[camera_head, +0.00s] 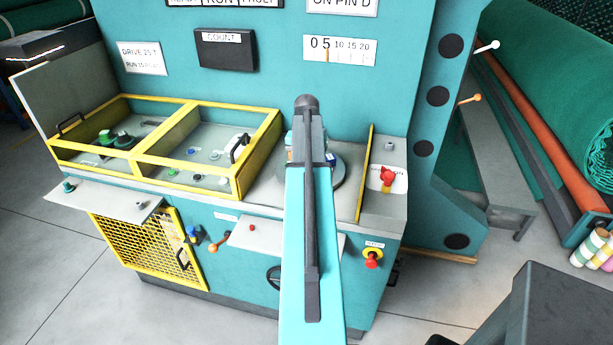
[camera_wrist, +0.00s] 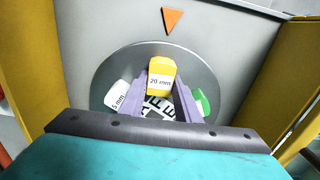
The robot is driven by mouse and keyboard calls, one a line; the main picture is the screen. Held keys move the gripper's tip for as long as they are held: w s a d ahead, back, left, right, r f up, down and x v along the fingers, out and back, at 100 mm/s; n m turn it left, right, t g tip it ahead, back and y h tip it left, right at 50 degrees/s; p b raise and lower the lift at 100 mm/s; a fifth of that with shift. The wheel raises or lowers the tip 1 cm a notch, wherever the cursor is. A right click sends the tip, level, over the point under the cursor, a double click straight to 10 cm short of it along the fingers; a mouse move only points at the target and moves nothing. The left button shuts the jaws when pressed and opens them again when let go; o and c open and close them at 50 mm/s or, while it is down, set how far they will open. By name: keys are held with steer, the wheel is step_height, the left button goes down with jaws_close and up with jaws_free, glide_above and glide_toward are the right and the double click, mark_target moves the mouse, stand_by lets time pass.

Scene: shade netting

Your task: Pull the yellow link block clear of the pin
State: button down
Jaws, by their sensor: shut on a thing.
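The yellow link block (camera_wrist: 161,68), with a white "20 mm" label, stands at the top of a round grey disc (camera_wrist: 113,72) in the wrist view. My gripper (camera_wrist: 160,92) is shut on it, one purple-grey finger along each side. A pin cannot be made out; the block and fingers cover that spot. I cannot tell whether the block still touches the disc. A white "5 mm" block (camera_wrist: 117,96) sits to the left and a green and white block (camera_wrist: 202,101) to the right. In the head view my arm hides the gripper and the yellow block.
An orange triangle (camera_wrist: 172,19) is on the panel above the disc. Yellow guards flank the disc in the wrist view. In the head view a red knob (camera_head: 387,176) stands right of the disc (camera_head: 352,170), and a yellow-framed tray (camera_head: 272,130) lies to the left.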

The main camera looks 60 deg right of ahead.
steer(key=shift+s+r+p, duration=0.15)
steer(key=shift+r+p, duration=0.4)
steer(key=shift+r, duration=0.35)
stand_by(0.7)
steer(key=shift+r+p, duration=0.3)
steer(key=shift+r, duration=0.15)
steer(key=shift+r+p, duration=0.85)
steer(key=shift+r, duration=0.5)
steer(key=shift+r, duration=0.15)
steer(key=shift+r+p, duration=1.25)
steer(key=shift+r, duration=0.65)
